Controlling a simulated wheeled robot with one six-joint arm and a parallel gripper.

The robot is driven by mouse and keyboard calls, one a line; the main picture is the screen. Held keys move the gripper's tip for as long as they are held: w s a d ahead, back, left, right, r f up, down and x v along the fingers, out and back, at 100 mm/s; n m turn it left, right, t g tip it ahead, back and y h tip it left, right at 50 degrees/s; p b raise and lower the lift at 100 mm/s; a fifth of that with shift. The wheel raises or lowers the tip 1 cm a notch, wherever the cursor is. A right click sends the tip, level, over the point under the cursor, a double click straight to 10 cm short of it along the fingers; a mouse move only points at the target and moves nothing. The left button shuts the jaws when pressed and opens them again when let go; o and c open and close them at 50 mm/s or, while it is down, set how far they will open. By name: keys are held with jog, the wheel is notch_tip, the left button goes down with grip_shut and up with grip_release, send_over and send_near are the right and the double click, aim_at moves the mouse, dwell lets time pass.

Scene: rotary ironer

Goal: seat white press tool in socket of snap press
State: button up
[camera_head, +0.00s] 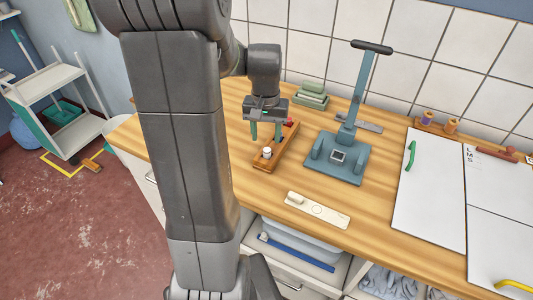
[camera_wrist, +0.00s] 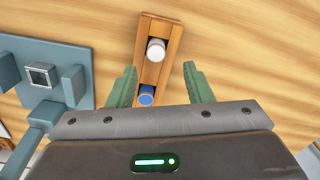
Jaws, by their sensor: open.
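The white press tool (camera_head: 267,152) stands in the near end of a wooden rack (camera_head: 262,163) on the worktop. In the wrist view its round white top (camera_wrist: 156,50) shows in the rack (camera_wrist: 167,60). My gripper (camera_head: 266,134) is open and empty above the rack, its green fingers (camera_wrist: 160,86) on either side of it. A blue-topped tool (camera_wrist: 146,95) in the rack lies between the fingers in that view; the white one is farther up the picture. The blue-grey snap press (camera_head: 336,167) stands right of the rack; its square socket (camera_head: 338,155) looks empty.
The press lever (camera_head: 360,90) rises tall behind its base. A pale plate (camera_head: 318,210) lies at the front of the worktop. Bare wood separates rack and press.

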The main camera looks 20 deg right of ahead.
aim_at(267, 149)
jog(key=f, duration=0.2)
jog(key=s+f, duration=0.1)
jog(key=shift+f, duration=0.4)
jog(key=shift+w+f, duration=0.1)
jog(key=shift+f, duration=0.35)
grip_shut()
